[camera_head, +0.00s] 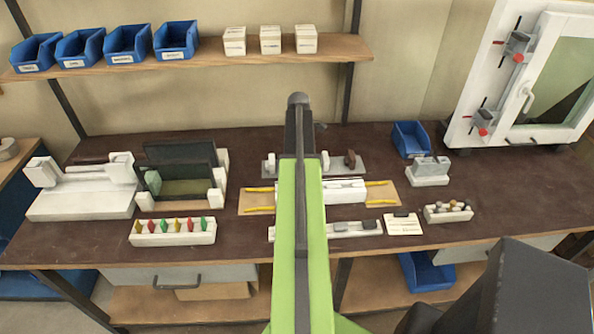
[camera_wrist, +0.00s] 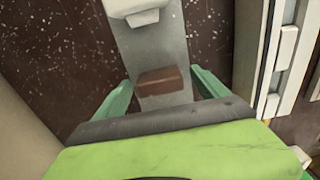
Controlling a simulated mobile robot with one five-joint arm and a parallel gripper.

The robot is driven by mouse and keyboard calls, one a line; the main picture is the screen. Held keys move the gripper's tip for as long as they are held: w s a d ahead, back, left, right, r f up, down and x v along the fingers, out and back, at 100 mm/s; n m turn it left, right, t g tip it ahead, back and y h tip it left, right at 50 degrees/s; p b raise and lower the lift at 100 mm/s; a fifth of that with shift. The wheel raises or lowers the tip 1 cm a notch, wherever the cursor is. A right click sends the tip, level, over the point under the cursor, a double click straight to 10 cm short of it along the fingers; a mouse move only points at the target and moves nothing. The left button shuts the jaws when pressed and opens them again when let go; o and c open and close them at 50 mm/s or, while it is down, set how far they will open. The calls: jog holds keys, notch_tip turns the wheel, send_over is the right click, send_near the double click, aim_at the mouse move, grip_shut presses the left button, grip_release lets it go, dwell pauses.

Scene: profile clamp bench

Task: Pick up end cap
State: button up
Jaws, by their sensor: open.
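A small reddish-brown block (camera_wrist: 160,80), which looks like the end cap, sits on a grey metal strip (camera_wrist: 153,48) in the wrist view. A brown piece (camera_head: 350,159) stands near the right end of a grey plate (camera_head: 335,163) in the head view and appears to be the same one. My gripper (camera_wrist: 160,82) is open, with one green finger on each side of the strip and the block between them. No contact with the block is visible. In the head view my arm hides the gripper.
A white clamp part (camera_wrist: 137,8) is on the strip beyond the block. A white profile (camera_wrist: 273,60) runs along the right. In the head view, a board with yellow strips (camera_head: 382,194), a white rack with coloured pieces (camera_head: 172,231) and a blue bin (camera_head: 411,139) are nearby.

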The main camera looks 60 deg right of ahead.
jog(key=shift+r, duration=0.1)
jog(key=c, duration=1.4)
